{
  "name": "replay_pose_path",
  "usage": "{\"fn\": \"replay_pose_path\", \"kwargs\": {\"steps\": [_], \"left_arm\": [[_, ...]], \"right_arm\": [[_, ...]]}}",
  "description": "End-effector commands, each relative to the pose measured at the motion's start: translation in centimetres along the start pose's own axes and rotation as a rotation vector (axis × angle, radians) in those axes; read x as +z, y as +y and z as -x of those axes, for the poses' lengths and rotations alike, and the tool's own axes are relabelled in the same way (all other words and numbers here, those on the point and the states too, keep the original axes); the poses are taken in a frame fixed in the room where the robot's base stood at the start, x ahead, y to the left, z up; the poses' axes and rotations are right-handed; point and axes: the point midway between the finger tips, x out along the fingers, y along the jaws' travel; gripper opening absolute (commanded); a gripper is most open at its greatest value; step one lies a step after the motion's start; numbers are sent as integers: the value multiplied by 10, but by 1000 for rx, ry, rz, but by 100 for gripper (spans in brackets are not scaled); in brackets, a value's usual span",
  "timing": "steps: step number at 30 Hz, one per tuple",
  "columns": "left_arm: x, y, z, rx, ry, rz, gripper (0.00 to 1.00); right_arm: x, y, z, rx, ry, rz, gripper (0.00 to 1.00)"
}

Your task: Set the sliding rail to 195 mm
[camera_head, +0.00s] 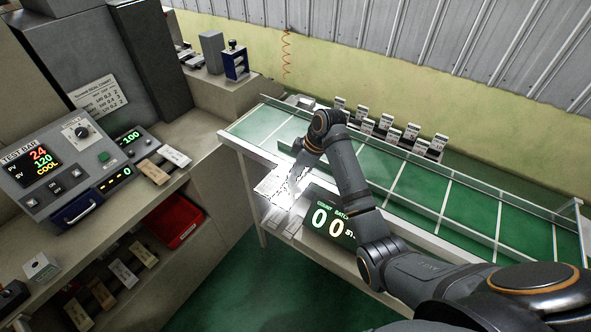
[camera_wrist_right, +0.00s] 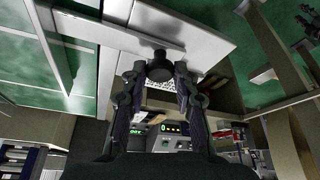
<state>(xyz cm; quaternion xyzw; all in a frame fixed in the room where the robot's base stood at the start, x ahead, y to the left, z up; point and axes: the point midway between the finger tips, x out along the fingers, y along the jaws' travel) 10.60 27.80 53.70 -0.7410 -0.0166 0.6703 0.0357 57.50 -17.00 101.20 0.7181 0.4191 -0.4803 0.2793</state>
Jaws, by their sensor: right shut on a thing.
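My right gripper (camera_head: 293,182) reaches down at the near left edge of the green conveyor table (camera_head: 258,122); bright glare blurs its fingers in the head view. In the right wrist view the gripper (camera_wrist_right: 160,72) is shut on a dark round knob (camera_wrist_right: 160,58), which sits against a pale metal plate (camera_wrist_right: 180,30). A long thin pale rail (camera_head: 445,210) runs along the green table; I cannot tell for sure whether it is the sliding rail. A pale printed plate (camera_head: 268,186) lies beside the gripper, and its marks are unreadable. My left gripper is not in view.
A counter display (camera_head: 333,218) reading 00 hangs on the table's near side, close to my right arm. Several small white packs (camera_head: 388,123) stand along the table's far side.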

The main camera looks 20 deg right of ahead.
Motion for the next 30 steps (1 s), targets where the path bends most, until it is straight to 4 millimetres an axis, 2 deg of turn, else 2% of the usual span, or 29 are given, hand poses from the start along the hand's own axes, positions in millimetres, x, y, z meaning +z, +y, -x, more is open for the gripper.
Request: {"fn": "replay_pose_path", "kwargs": {"steps": [1,2,6,16,24,30], "left_arm": [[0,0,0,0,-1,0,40],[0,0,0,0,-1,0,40],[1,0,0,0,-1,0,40],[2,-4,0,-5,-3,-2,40],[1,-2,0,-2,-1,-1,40],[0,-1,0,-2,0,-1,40]], "right_arm": [[0,0,0,1,0,0,0],[0,0,0,1,0,0,33],[0,0,0,1,0,0,52],[0,1,4,3,0,0,52],[0,2,52,6,-1,2,52],[0,1,73,1,0,1,52]]}}
